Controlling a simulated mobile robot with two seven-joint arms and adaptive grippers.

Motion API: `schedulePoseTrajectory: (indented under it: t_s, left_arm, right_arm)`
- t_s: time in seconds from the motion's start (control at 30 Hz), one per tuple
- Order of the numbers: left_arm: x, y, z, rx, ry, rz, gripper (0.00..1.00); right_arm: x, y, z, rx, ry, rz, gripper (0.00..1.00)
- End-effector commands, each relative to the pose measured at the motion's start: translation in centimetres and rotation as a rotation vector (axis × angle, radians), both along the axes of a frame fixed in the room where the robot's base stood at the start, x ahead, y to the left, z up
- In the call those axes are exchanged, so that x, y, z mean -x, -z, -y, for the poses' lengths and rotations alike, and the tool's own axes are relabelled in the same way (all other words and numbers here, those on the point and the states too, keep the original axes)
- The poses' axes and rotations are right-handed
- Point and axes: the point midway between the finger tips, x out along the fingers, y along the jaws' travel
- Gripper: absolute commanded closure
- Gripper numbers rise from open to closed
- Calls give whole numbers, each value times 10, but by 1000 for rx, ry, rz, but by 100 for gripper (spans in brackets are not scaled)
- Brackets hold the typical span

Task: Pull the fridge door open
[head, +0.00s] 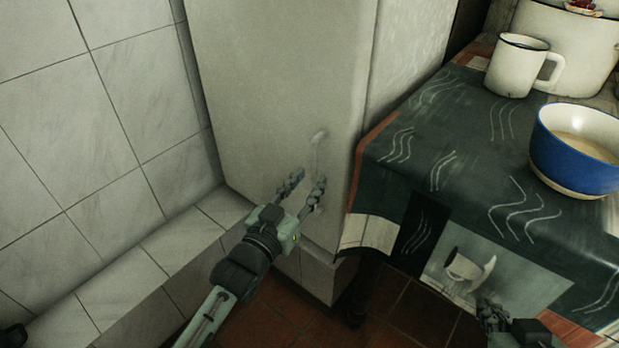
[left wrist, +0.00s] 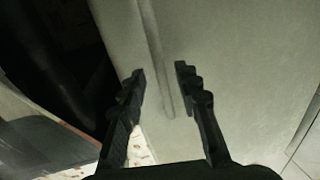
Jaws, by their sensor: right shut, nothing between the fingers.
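The fridge (head: 270,80) is a tall off-white cabinet in the middle of the head view, and its door looks shut. Its slim pale vertical handle (head: 317,142) is near the door's right edge, partly hidden by a finger of my left gripper (head: 306,182). That gripper is open and empty at the handle's lower part. In the left wrist view, the handle (left wrist: 157,60) runs down between the two open fingers (left wrist: 161,72), with a gap on both sides. My right gripper (head: 487,306) is shut and empty, low at the right, in front of the tablecloth.
A table with a dark patterned cloth (head: 405,160) stands close to the fridge's right side. It bears a white mug (head: 513,68), a blue bowl (head: 570,150) and a large white pot (head: 575,40). A tiled wall (head: 90,110) and ledge (head: 120,262) are at the left.

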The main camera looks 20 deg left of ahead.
Motion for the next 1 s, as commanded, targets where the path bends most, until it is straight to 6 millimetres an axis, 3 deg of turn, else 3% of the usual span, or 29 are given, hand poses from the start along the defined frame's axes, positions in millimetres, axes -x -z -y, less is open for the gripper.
schedulePoseTrajectory:
  t_s: [0.2, 0.47, 0.73, 1.0]
  left_arm:
    - [-17, 0, 3, 0, 0, -1, 68]
    - [-18, 0, 3, 0, 0, -2, 68]
    - [-18, 0, 3, 0, 0, -2, 100]
    - [-18, 0, 3, 0, 0, -2, 100]
  right_arm:
    - [-4, -4, -4, -10, -8, 27, 100]
    - [-4, -5, -5, -11, -9, 30, 100]
    - [-4, -4, -5, -11, -8, 29, 100]
    - [-4, -4, -5, -11, -8, 28, 100]
